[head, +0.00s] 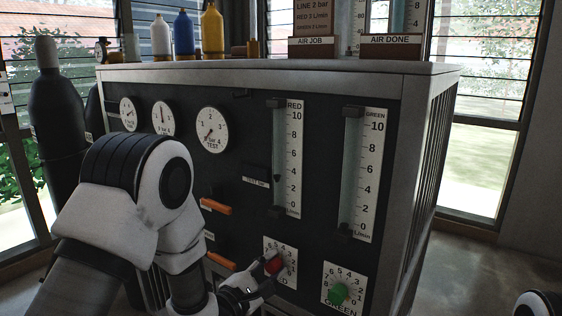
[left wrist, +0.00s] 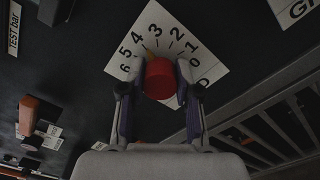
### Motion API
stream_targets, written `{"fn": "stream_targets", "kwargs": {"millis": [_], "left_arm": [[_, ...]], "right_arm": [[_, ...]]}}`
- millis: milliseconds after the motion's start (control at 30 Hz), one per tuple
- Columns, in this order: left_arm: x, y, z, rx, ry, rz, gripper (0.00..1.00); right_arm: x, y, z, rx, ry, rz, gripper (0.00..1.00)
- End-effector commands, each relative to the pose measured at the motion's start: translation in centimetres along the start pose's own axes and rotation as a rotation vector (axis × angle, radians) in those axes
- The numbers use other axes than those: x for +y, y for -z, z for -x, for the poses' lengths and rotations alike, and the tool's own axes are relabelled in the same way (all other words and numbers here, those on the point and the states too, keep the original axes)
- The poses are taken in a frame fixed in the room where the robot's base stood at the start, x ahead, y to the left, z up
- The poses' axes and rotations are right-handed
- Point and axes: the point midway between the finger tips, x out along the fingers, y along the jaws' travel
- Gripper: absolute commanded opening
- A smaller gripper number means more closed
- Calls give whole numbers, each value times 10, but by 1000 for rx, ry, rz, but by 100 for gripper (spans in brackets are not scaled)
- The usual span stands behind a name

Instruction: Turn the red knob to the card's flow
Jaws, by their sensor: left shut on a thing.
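The red knob (head: 273,265) sits on a white dial plate low on the dark panel, with its numbers fanned around it. My left gripper (head: 258,281) is shut on the red knob; in the left wrist view the fingers (left wrist: 160,92) stand on both sides of the knob (left wrist: 160,78). The card (head: 313,18) on the bench top reads RED 3 l/min. In the RED flow tube (head: 276,150) a small dark float seems to stand near 3.
A green knob (head: 338,293) sits to the right, below the GREEN flow tube (head: 351,170). Orange levers (head: 216,206) stick out left of the red knob. Round gauges (head: 212,130) sit upper left. Bottles (head: 183,34) and an AIR DONE stand (head: 390,40) are on top.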

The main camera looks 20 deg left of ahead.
Motion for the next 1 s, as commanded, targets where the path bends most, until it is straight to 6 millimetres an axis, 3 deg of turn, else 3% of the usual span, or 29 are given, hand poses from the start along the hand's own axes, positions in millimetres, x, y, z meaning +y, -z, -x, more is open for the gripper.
{"fn": "stream_targets", "kwargs": {"millis": [100,133,200,567,1000], "left_arm": [[-1,0,0,1,2,0,0],[-1,0,0,1,2,0,43],[-1,0,0,1,2,0,61],[0,0,6,1,0,2,61],[0,1,66,2,0,3,61]], "right_arm": [[0,0,0,0,0,0,47],[0,0,0,0,0,0,47],[0,0,0,0,0,0,47],[0,0,0,0,0,0,47],[0,0,-1,0,0,0,47]]}}
